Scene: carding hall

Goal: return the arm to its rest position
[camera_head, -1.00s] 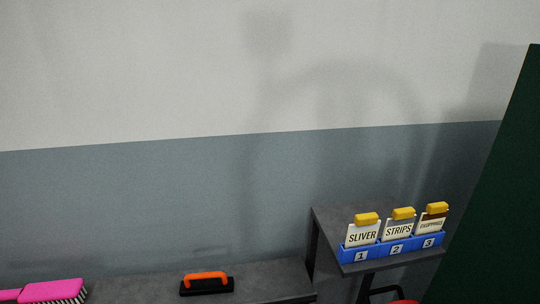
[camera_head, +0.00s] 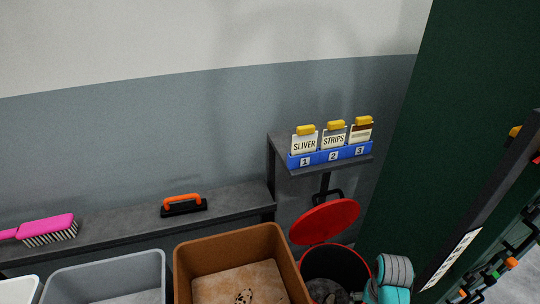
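My gripper is not in view. A rounded teal and grey part, which looks like a joint of my arm, shows at the bottom edge right of centre, in front of the red-lidded bin. The rest of the arm is outside the picture, so its pose cannot be told. A faint curved shadow lies on the wall above the shelf.
A brown bin (camera_head: 183,255) and grey bin (camera_head: 153,262) stand below a dark ledge (camera_head: 236,201) with a pink brush (camera_head: 50,229) and orange-handled tool (camera_head: 182,204). A red lid (camera_head: 325,221) stands open. A blue card holder (camera_head: 331,156) sits on a shelf. A green panel (camera_head: 420,130) rises right.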

